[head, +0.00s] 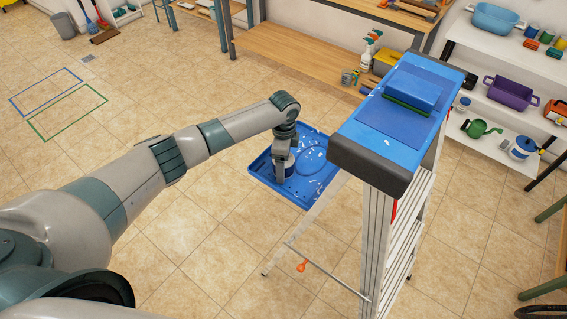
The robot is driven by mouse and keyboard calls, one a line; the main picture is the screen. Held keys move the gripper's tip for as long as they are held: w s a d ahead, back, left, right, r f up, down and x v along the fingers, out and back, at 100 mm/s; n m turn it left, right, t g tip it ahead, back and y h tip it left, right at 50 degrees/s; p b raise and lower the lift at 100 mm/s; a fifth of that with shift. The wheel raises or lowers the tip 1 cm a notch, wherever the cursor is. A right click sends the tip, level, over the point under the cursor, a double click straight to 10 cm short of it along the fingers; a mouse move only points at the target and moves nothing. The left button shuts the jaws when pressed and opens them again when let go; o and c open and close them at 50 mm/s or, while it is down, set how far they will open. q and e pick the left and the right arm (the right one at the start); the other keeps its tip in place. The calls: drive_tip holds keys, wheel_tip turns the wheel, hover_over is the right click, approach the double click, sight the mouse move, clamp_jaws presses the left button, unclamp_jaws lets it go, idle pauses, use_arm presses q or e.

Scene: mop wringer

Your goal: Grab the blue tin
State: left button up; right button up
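A small white-and-blue tin (289,171) stands in the blue tray (318,187) fixed to the ladder's side. It is partly hidden by my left gripper (284,170), which points down into the tray with its fingers at the tin. One finger shows in front of the tin; the other is mostly hidden, so I cannot tell whether they touch or grip it. My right gripper is not in view.
A stepladder (395,220) with a blue top stands right of the tray and bears a blue-and-green block (412,92). A wooden bench (300,62) and white shelves (497,110) with tubs and cans stand behind.

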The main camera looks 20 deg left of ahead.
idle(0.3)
use_arm(q)
drive_tip(key=c, duration=1.3)
drive_tip(key=shift+r, duration=0.15)
drive_tip(key=shift+r+b, duration=0.45)
drive_tip(key=shift+r, duration=0.05)
wheel_tip(320, 180, up, 2)
drive_tip(key=shift+r+b, duration=0.15)
drive_tip(key=shift+b, duration=0.5)
drive_tip(key=s+d+r+b, duration=0.1)
drive_tip(key=s+d+r, duration=0.1)
drive_tip(key=d, duration=0.1)
drive_tip(key=s+d+r+b, duration=0.1)
drive_tip(key=s+d+r, duration=0.2)
drive_tip(key=s+d+r+b, duration=0.1)
drive_tip(key=s+d+r, duration=0.1)
drive_tip(key=d, duration=0.1)
drive_tip(key=shift+s+r, duration=0.2)
drive_tip(key=shift+r, duration=0.05)
